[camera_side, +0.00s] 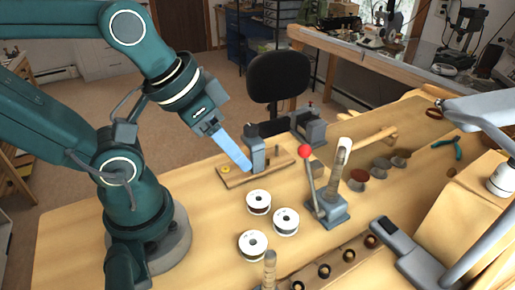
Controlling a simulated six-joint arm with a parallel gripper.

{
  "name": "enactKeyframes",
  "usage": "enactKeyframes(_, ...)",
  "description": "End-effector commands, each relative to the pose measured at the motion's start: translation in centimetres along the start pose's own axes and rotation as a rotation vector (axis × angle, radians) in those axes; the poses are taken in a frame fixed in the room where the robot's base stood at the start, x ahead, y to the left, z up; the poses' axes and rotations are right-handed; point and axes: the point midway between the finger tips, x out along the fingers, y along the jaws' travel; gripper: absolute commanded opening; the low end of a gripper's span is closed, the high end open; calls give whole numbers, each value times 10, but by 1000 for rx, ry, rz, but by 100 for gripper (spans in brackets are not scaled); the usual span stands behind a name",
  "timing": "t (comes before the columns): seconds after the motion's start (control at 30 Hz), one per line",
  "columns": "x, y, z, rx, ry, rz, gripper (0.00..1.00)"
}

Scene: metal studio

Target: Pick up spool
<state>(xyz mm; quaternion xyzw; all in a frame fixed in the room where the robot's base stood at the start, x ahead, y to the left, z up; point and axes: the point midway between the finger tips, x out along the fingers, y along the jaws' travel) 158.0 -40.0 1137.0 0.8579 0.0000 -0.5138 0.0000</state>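Three white-flanged spools with dark windings stand on the wooden workbench (205,235): an upper spool (258,201), a right spool (286,221) and a lower spool (252,244). They stand close together, apart from each other. My gripper (247,167) shows light blue fingers pointing down and right, above and a little left of the spools. Its tip overlaps the area beside a small grey fixture on a wooden board. The fingers line up in this view, so the gap between them is hidden. Nothing visible is held in them.
The grey fixture (257,155) on its board (236,180) stands near my gripper. A lever press with a red knob (305,152) stands right of the spools. Several round pieces (381,167) lie further right. Bare bench lies left of the spools.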

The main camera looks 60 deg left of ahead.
Motion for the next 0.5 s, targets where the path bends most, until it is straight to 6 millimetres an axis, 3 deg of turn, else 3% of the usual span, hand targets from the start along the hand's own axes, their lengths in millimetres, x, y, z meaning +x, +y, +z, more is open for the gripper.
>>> enactKeyframes(0.37, 0, 0, 0, -7, 1, 0, 74)
enactKeyframes(0.5, -3, 1, -17, -66, 26, 3, 74)
